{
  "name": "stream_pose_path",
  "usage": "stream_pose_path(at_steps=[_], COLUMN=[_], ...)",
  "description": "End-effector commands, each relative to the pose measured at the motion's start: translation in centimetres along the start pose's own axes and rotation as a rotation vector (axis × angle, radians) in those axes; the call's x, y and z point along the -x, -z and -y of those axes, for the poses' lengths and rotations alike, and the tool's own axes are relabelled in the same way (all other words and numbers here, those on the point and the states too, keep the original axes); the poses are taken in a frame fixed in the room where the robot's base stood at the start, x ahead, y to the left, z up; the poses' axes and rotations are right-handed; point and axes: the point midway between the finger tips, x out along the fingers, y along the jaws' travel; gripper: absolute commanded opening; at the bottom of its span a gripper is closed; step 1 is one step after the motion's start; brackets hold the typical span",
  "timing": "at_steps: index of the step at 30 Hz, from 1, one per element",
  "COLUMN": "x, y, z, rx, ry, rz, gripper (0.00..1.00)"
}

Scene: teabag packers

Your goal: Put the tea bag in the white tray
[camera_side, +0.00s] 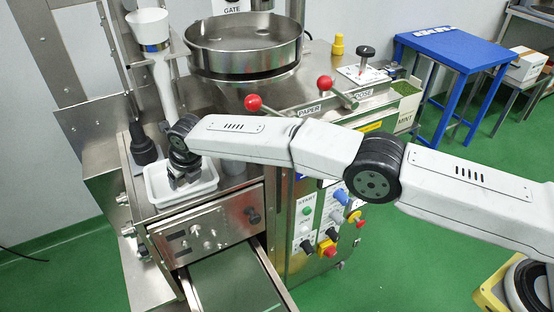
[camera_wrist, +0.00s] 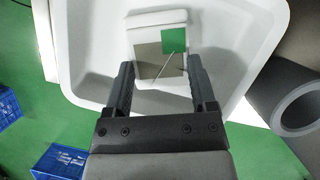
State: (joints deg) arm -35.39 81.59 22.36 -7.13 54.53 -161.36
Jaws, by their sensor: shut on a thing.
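The white tray (camera_side: 208,187) sits on the steel machine's ledge at the left in the side view, and fills the upper part of the wrist view (camera_wrist: 88,20). My gripper (camera_wrist: 161,88) is over the tray, its fingers reaching down inside the rim. In the side view my gripper (camera_side: 184,180) also shows inside the tray outline. The tea bag (camera_wrist: 150,62), pale with a green tag and a string, lies between the two fingers, and they are shut on it. I cannot tell whether the bag touches the tray floor.
A dark cylinder (camera_side: 143,150) stands just behind the tray, and a white funnel tube (camera_side: 163,85) rises behind my wrist. Red-knobbed levers (camera_side: 324,82) and a round steel pan (camera_side: 240,55) stand to the right. A blue table (camera_side: 460,45) is far off.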

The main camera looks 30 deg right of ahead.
Motion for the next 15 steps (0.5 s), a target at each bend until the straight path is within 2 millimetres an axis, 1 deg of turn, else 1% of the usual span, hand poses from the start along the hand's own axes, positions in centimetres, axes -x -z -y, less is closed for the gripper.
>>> stream_pose_path(at_steps=[11, 12, 14, 15], x=[-0.26, -0.30, -0.27, -0.27], y=[0.09, 0.10, 0.09, 0.09], z=[-0.01, -0.01, -0.01, -0.01], rx=[0.000, 0.000, 0.000, 0.000], ry=[0.000, 0.000, 0.000, 0.000], rz=[0.001, 0.001, 0.001, 0.001], gripper=[0.19, 0.75, 0.94, 1.00])
